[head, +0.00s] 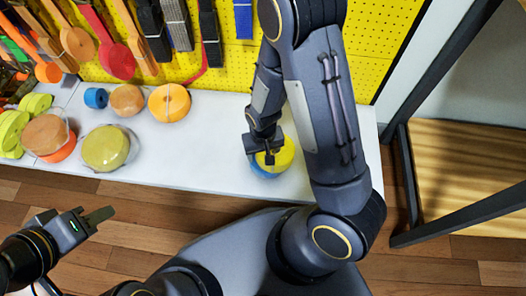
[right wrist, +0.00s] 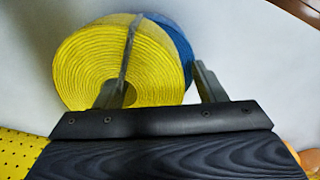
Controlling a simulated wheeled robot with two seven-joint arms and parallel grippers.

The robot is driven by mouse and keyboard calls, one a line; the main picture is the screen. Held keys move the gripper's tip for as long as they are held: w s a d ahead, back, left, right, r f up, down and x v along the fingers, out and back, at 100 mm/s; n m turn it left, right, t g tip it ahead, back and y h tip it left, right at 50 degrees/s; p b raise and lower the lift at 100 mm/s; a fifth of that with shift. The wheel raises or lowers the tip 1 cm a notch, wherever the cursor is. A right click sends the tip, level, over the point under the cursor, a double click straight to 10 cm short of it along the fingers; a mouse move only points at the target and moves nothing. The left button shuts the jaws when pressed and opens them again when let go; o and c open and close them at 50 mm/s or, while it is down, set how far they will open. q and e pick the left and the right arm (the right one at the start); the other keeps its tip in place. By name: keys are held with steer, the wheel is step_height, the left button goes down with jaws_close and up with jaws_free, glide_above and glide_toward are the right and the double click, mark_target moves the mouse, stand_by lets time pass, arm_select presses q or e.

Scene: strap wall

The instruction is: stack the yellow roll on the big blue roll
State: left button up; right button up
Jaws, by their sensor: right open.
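The yellow roll (head: 284,154) lies over the big blue roll (head: 262,170) near the right end of the white shelf. The blue roll shows below and left of it. In the right wrist view the yellow roll (right wrist: 120,66) fills the middle, with the blue roll (right wrist: 178,38) showing behind its right side. My right gripper (head: 266,157) is just above the rolls, its fingers (right wrist: 160,85) apart at the yellow roll and not closed on it. The arm hides part of the head view. My left gripper (head: 98,216) is low at the left, away from the rolls; its opening is unclear.
On the white shelf (head: 200,165) stand an orange-yellow roll (head: 169,103), a tan roll (head: 127,99), a small blue roll (head: 96,97) and an olive roll (head: 106,148). Straps hang on the yellow pegboard (head: 385,40) behind. The shelf middle is clear.

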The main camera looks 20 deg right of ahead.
steer(key=s+d+r+t+y+p, duration=0.1)
steer(key=s+r+y+p, duration=0.15)
steer(key=r, duration=0.95)
steer(key=s+r+t+y+p, duration=0.1)
steer(key=s+r+p, duration=0.15)
steer(key=r, duration=1.05)
steer(key=s+d+r+t+p, duration=0.1)
steer(key=s+r+t, duration=0.2)
steer(key=s+r, duration=0.4)
steer(key=shift+s+d+r+t, duration=0.15)
steer(key=shift+d+r+t, duration=0.1)
steer(key=shift+d+t, duration=0.05)
steer(key=shift+r, duration=0.1)
